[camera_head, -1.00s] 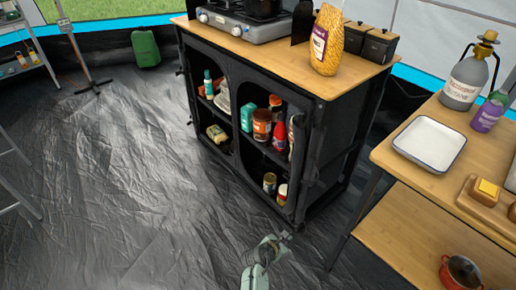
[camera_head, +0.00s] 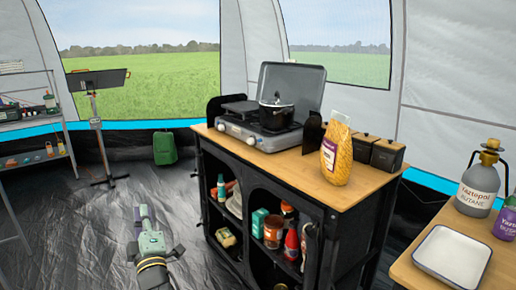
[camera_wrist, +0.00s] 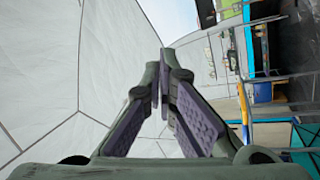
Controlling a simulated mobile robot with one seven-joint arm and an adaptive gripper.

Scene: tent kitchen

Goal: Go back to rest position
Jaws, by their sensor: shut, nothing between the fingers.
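My gripper (camera_wrist: 163,78) fills the middle of the wrist view. Its two dark padded fingers come together at the tips, with nothing held between them. The pale tent wall lies behind them. In the head view, part of my green-grey arm (camera_head: 151,243) shows low on the left, above the dark floor. It is apart from the kitchen cabinet.
The black cabinet (camera_head: 228,183) holds bottles and jars, with a stove (camera_head: 262,136) and pasta bag (camera_head: 336,152) on top. A table with a white tray (camera_head: 453,256) stands at right. A shelf (camera_head: 62,131) stands at left. Floor around my arm is clear.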

